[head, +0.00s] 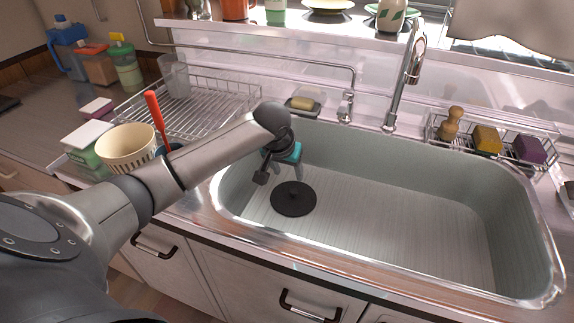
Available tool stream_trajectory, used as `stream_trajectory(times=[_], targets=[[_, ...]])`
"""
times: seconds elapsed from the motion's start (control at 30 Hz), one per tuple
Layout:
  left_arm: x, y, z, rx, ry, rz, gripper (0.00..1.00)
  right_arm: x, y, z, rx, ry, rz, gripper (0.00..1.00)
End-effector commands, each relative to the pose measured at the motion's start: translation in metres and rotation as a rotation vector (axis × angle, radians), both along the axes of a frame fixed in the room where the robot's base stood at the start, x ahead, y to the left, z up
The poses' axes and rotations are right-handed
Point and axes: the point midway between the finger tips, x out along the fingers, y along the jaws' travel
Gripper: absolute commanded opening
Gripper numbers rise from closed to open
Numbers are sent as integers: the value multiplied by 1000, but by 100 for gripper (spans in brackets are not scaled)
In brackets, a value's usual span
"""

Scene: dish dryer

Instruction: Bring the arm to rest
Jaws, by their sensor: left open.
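My left arm reaches in from the left across the counter. My left gripper (272,169) hangs over the left part of the sink (400,215), pointing down near the dark round drain (293,198). Its fingers are small and partly hidden by the wrist. I see nothing held in it. My right arm is not in view.
A wire dish rack (205,100) stands left of the sink, with a cream bowl (124,150) in front of it. A tall faucet (405,75) rises behind the sink. A wire caddy (495,140) with sponges sits at the back right. The sink is otherwise empty.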

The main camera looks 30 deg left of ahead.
Motion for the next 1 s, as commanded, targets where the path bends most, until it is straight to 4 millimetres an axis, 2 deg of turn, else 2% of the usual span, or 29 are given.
stream_trajectory(times=[0.2,0.77,0.87,1.0], targets=[[-3,0,7,1,0,0,60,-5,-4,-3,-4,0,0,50],[-3,-1,8,1,0,0,60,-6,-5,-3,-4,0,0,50],[-3,-1,14,1,0,0,60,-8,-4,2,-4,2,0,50],[-3,-1,39,0,-1,0,60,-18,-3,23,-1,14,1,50]])
